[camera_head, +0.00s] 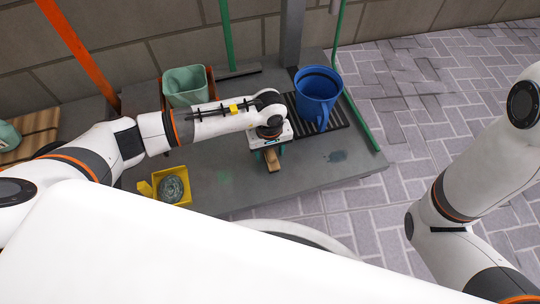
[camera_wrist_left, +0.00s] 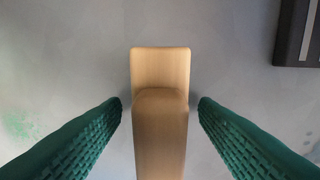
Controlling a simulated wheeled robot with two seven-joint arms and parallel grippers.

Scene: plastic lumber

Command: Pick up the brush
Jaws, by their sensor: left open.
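The brush shows as a light wooden piece (camera_wrist_left: 160,68) in the left wrist view, lying on the grey surface between my fingers. In the head view its wooden part (camera_head: 273,165) sticks out from under my left gripper, and the rest is hidden. My left gripper (camera_head: 271,152) is open above the brush, with one green finger on each side. In the left wrist view the gripper's fingertips (camera_wrist_left: 160,103) stand apart from the wood, with a small gap on both sides. My right arm is at the right of the head view, but its gripper is out of view.
A blue bucket (camera_head: 317,91) stands on a black slatted mat (camera_head: 341,115) to the right of my left gripper. A green container (camera_head: 185,86) is behind my left forearm. A yellow dustpan-like tray (camera_head: 158,188) with a round dark-green item is at the left. Grey platform (camera_head: 235,193) is clear in front.

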